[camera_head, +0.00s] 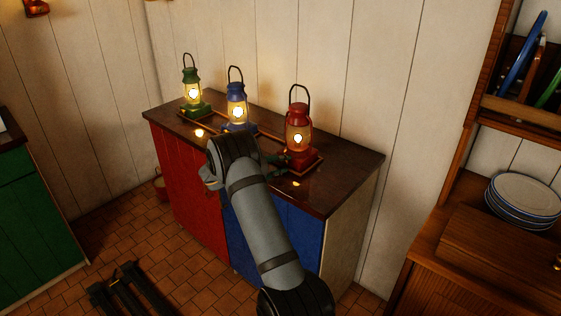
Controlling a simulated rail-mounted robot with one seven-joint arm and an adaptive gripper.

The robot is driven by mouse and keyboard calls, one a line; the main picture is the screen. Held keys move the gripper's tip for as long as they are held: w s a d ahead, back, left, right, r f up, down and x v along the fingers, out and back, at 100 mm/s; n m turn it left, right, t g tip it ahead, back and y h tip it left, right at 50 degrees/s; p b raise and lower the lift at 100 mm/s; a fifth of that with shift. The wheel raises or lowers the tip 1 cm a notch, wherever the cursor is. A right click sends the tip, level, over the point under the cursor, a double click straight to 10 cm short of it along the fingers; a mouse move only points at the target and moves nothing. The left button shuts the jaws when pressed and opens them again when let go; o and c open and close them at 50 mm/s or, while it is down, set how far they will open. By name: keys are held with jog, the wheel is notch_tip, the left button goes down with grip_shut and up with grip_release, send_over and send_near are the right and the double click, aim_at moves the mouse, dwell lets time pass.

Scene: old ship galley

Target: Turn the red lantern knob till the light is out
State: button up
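The red lantern (298,130) stands upright on the right part of the dark counter top, and its light is on. Its knob cannot be made out at this size. My gripper (278,164) is at the left side of the red lantern's base, low over the counter, and partly hidden by my arm's wrist. Its fingers are small and dark, so I cannot tell whether they are open or shut, or whether they touch the lantern.
A lit blue lantern (237,104) and a lit green lantern (192,92) stand to the left on the same counter (345,165). A white wall is close behind. At right, a wooden dresser (480,250) holds stacked plates (523,200).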

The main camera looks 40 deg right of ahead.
jog(key=shift+d+f, duration=0.1)
jog(key=shift+d, duration=0.15)
jog(key=shift+c, duration=0.4)
grip_shut()
jog(key=shift+w, duration=0.1)
